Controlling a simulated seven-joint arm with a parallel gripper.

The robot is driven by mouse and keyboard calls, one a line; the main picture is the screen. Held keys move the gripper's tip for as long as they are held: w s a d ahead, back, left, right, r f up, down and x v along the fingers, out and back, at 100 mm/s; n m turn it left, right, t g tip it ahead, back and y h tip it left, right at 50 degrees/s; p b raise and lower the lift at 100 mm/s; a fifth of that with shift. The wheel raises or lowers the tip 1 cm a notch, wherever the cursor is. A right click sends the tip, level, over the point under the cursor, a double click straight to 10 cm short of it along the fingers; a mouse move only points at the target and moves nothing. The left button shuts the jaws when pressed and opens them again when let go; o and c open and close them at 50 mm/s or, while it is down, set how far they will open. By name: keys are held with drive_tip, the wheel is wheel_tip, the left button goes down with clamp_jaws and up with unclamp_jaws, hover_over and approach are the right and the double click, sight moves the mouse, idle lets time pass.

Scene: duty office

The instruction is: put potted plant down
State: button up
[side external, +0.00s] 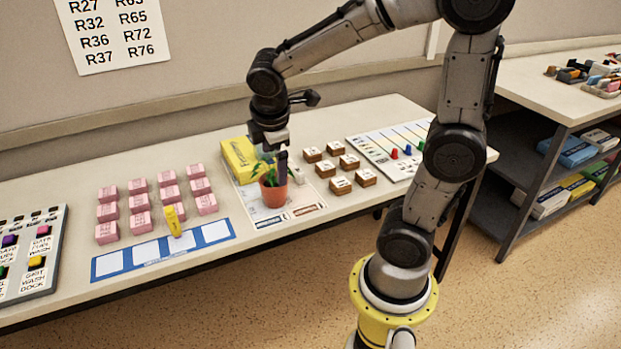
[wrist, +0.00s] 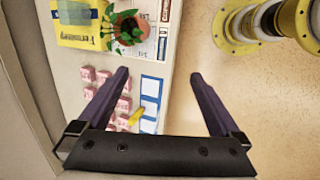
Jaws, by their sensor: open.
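The potted plant, a terracotta pot with green leaves (side external: 272,192), stands upright on a white printed sheet (side external: 260,214) on the table. My gripper (side external: 283,160) is close to the plant in the side view and covers part of its leaves. In the wrist view my gripper (wrist: 160,76) has its dark fingers spread wide with nothing between them. The plant also shows in the wrist view (wrist: 130,45), beyond the left fingertip and outside the gap. I cannot tell whether a finger touches the leaves.
A yellow packet (side external: 238,158) lies behind the plant. Pink blocks (side external: 138,204) and a yellow piece (side external: 172,221) by a blue-framed strip (side external: 205,238) are to the left. Brown blocks (side external: 340,185) and a board with coloured pegs (side external: 375,153) are to the right.

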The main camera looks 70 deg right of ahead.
drive_tip(key=s+a+r+m+t+y, duration=0.3)
drive_tip(key=s+a+m, duration=0.5)
drive_tip(key=s, duration=0.4)
drive_tip(key=shift+a+r+m+t+y, duration=0.3)
drive_tip(key=shift+a+r+m+y, duration=0.1)
drive_tip(key=shift+a, duration=0.1)
